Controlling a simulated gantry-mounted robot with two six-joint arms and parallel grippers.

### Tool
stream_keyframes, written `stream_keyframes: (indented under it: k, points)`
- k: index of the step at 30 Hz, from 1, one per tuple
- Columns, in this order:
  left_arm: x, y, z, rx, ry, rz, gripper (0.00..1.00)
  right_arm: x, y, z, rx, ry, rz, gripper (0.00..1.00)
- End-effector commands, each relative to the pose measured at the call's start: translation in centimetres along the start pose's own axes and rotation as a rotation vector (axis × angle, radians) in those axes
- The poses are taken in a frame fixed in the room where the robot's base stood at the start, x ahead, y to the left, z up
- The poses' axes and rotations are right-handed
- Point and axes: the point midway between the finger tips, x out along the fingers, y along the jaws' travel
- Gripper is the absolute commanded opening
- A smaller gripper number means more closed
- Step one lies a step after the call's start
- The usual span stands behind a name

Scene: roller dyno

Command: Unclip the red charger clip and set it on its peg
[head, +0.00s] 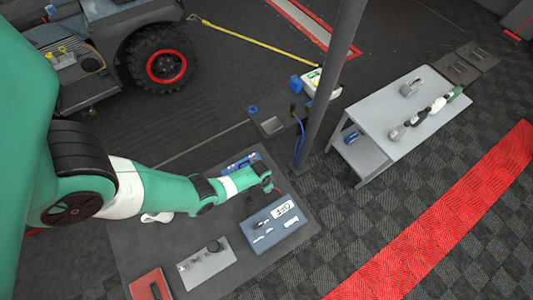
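My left arm reaches in from the left, and its gripper (273,187) is over the dark bench, just above a blue box. The gripper is small and partly hidden by the arm's wrist, so I cannot tell whether it is open or shut. I cannot make out the peg. My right gripper is not in view.
A dark post (333,70) rises behind. A grey table (385,118) stands right. A vehicle wheel (163,64) is upper left.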

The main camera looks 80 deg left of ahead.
Motion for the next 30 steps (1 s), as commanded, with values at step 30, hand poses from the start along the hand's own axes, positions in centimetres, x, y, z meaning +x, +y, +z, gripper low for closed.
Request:
stream_keyframes:
  k: [30]
  points:
    - [0.49,0.0,0.06,0.0,0.0,0.0,0.23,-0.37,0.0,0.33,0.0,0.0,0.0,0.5]
